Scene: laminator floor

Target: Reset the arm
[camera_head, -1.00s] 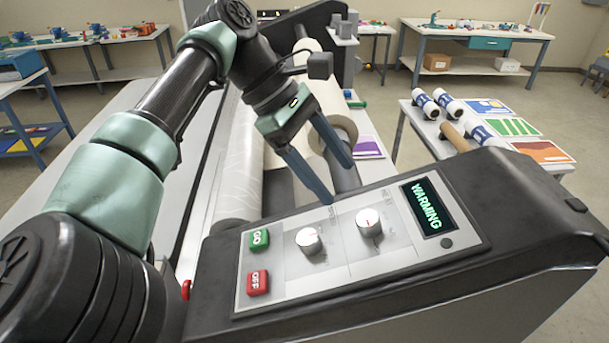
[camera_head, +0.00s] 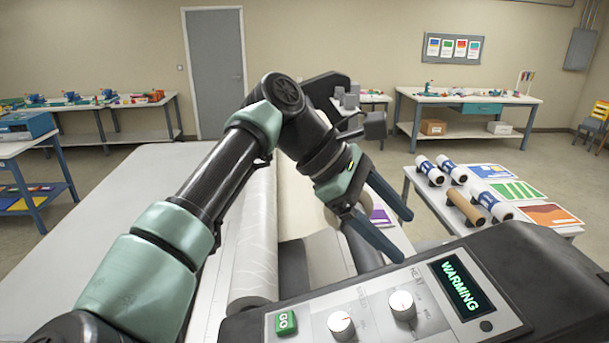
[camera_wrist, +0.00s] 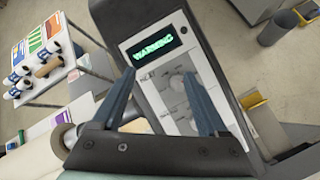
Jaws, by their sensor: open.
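My arm reaches from the lower left of the head view, over the laminator. My gripper (camera_head: 391,234) is open and empty, its two blue-grey fingers apart above the laminator's control end. In the wrist view my gripper (camera_wrist: 163,100) frames part of the control panel (camera_wrist: 165,85) between its fingers. In the head view the panel carries a green GO button (camera_head: 286,322), two white knobs (camera_head: 341,325) (camera_head: 402,305) and a display (camera_head: 461,286) reading WARMING. The panel's lower part is cut off by the picture edge.
Film rolls (camera_head: 256,230) lie along the laminator, beside a wide pale table surface (camera_head: 130,190) at left. A side table (camera_head: 432,200) at right holds several rolls and coloured sheets. Workbenches (camera_head: 465,100) and a grey door (camera_head: 216,75) stand at the back. Open floor lies between.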

